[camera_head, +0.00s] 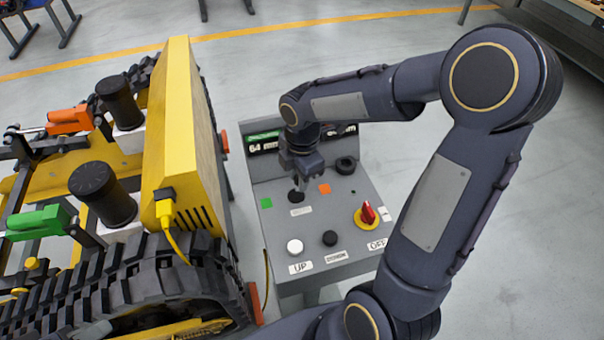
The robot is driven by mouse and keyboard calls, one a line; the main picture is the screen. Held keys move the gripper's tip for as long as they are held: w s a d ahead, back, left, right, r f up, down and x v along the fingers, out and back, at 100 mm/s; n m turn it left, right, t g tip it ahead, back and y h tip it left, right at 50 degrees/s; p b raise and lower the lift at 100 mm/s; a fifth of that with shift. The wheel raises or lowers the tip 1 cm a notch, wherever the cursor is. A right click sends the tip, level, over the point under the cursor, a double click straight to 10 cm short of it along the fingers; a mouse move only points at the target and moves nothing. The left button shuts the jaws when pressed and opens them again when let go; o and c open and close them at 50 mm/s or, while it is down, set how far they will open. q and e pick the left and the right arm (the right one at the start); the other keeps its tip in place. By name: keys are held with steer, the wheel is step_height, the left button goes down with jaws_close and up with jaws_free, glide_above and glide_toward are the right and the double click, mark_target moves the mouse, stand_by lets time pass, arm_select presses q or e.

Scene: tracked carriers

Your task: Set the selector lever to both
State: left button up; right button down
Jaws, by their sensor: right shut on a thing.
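The grey control console (357,262) stands in the middle of the view, with a sloping top and an upright back panel. My right gripper (298,180) reaches down onto the upper left part of the console top and is shut on the selector lever (296,196). Only a small dark part of the lever shows below the fingers, so its exact setting is hard to tell. A green mark (266,203) lies left of it, an orange mark (324,188) right of it, and a pale label (301,211) just in front. My left gripper is not in view.
The console also carries a white button (295,246), a black button (330,238), a red rotary switch (367,213) on yellow and a black round part (345,165). A yellow tracked carrier (180,130) stands close on the left. Floor to the right is clear.

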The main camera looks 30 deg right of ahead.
steer(key=shift+w+a+h, duration=0.2)
steer(key=shift+a+h, duration=0.35)
steer(key=shift+h, duration=0.25)
steer(key=c, duration=1.2)
jaws_free()
step_height(320, 180, up, 8)
steer(key=a, duration=0.1)
steer(key=shift+s+f, duration=0.1)
